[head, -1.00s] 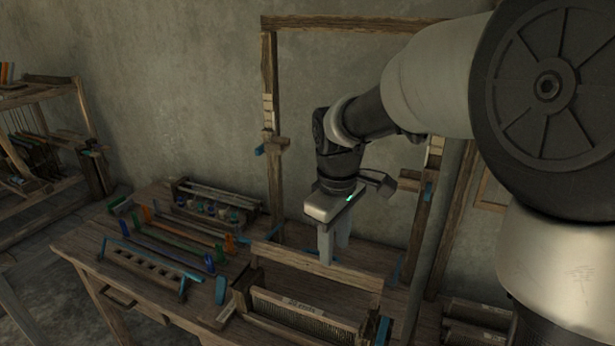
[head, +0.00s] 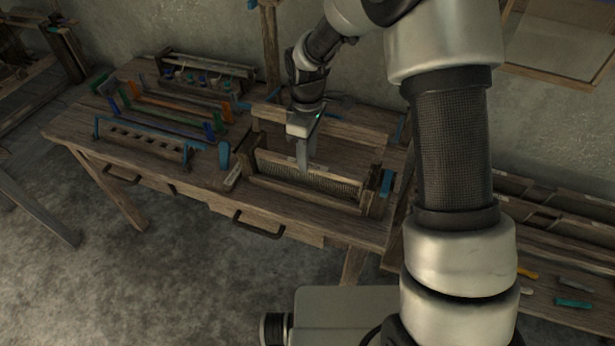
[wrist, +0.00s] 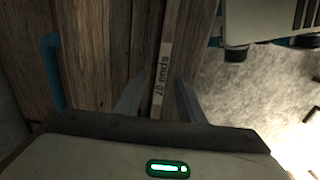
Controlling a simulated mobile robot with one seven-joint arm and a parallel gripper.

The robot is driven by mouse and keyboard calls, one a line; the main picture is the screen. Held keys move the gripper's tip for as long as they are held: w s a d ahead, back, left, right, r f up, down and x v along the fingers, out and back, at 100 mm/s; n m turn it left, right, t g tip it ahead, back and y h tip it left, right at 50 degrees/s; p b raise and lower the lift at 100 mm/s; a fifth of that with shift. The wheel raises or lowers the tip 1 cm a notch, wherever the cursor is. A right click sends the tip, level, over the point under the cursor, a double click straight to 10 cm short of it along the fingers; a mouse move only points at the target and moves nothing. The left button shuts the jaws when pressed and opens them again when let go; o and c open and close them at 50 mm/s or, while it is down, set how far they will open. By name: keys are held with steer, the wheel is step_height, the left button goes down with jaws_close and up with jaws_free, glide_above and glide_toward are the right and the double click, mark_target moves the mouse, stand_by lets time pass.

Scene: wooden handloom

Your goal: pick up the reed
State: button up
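The reed (head: 335,184) is a long comb-like piece with a pale top bar, standing in a wooden frame at the front right of the workbench. In the wrist view the top bar of the reed (wrist: 164,50) shows lengthwise with a label reading "20 ends". My gripper (head: 304,168) points down at the middle of the reed's top bar. In the wrist view my gripper (wrist: 159,90) is open, one finger on each side of the bar, with gaps visible. Whether the fingertips reach below the bar's top is hard to tell.
The workbench (head: 205,190) has drawers with dark handles. A blue-ended rack (head: 145,143), several coloured bars (head: 180,110) and a rack of small spools (head: 205,75) lie left of the frame. A wooden beam (head: 345,126) stands close behind the reed.

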mark_target(307, 177)
steer(key=shift+s+f, duration=0.1)
steer(key=shift+f, duration=3.05)
steer(key=shift+c, duration=0.2)
jaws_close()
